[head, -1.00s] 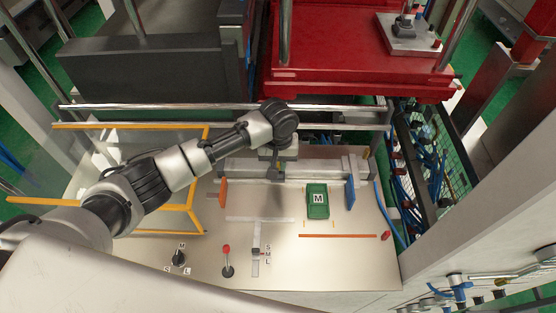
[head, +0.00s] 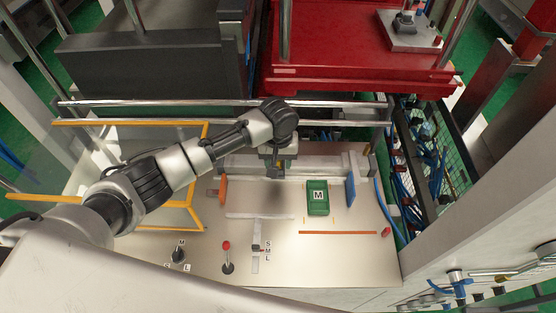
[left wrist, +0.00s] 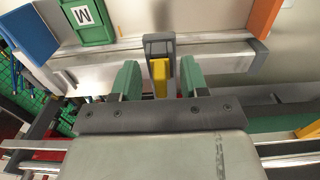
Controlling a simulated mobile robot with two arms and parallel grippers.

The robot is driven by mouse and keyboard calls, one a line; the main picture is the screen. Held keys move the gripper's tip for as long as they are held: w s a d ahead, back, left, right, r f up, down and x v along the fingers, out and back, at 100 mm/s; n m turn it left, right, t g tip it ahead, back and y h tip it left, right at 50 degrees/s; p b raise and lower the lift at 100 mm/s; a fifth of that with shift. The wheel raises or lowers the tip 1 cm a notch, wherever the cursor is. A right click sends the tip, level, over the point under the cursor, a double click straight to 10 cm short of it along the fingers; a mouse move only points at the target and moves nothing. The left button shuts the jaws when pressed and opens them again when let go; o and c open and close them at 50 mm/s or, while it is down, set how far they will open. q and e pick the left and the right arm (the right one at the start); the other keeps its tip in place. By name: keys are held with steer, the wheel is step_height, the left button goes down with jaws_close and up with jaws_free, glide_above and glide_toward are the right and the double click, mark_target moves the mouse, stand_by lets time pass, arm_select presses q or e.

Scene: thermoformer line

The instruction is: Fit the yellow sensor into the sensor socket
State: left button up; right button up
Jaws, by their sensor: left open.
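The yellow sensor (left wrist: 160,76) is a small upright block in the left wrist view, against a dark grey holder (left wrist: 159,44) on the metal rail. I take the holder to be the sensor socket; the gripper base hides the sensor's near end, so I cannot tell how deep it sits. My left gripper (left wrist: 160,82) is open, its green fingers on either side of the sensor with a gap on each side. In the head view my left gripper (head: 279,167) is over the rail at the back of the panel. My right gripper is not in view.
A green block marked M (head: 317,205) lies on the panel, between an orange plate (head: 223,189) and a blue plate (head: 350,188). A metal bar (head: 220,104) crosses behind the gripper.

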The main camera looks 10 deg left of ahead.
arm_select(q)
step_height(320, 180, up, 10)
steer(key=b, duration=0.2)
steer(key=shift+r+b, duration=0.2)
steer(key=shift+b, duration=0.15)
steer(key=shift+f, duration=0.1)
